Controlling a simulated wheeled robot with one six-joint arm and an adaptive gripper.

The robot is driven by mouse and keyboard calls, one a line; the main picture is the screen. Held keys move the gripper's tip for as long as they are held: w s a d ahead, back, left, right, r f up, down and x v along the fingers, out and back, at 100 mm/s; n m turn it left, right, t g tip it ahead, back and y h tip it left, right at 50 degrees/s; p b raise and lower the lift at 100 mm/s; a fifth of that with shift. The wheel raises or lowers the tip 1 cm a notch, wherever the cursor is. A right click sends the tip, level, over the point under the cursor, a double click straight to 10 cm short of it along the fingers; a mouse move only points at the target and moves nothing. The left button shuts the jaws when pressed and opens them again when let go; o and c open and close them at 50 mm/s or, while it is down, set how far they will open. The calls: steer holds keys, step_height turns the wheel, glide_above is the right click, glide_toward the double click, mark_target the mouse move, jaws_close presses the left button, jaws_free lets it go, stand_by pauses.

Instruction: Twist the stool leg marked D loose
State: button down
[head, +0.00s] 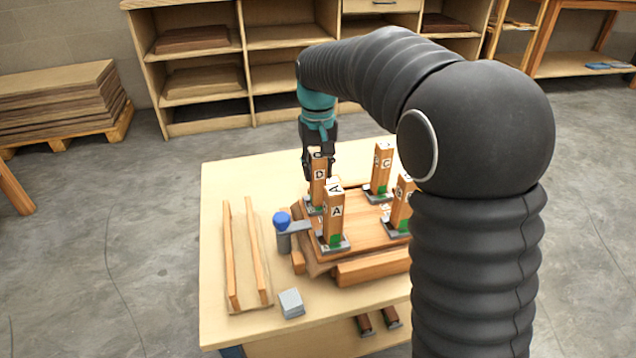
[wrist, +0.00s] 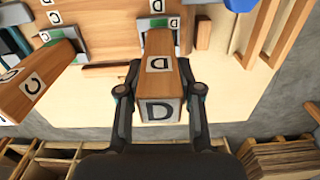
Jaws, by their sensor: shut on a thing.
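The stool lies upside down with its wooden seat (head: 352,215) low and its legs standing up. Leg D (head: 318,182) stands at the back left corner, marked with a black D on white. My gripper (head: 319,158) is shut on leg D near its top. In the wrist view, the D on the end face of leg D (wrist: 158,108) shows between my two fingers (wrist: 160,100). The foot of leg D sits at a grey bracket with a green patch. Leg A (head: 335,217), leg C (head: 382,168) and leg B (head: 400,200) stand at the other corners.
A blue-topped grey clamp (head: 284,232) stands at the seat's left edge. A rack with wooden rails (head: 246,255) and a grey block (head: 291,303) lie on the table (head: 222,180). Leg C (wrist: 35,82) is close beside my gripper in the wrist view. Shelves stand behind.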

stand_by(0.3)
steer(key=shift+c, duration=1.1)
jaws_free()
steer(key=shift+r, duration=0.1)
steer(key=shift+r, duration=3.4)
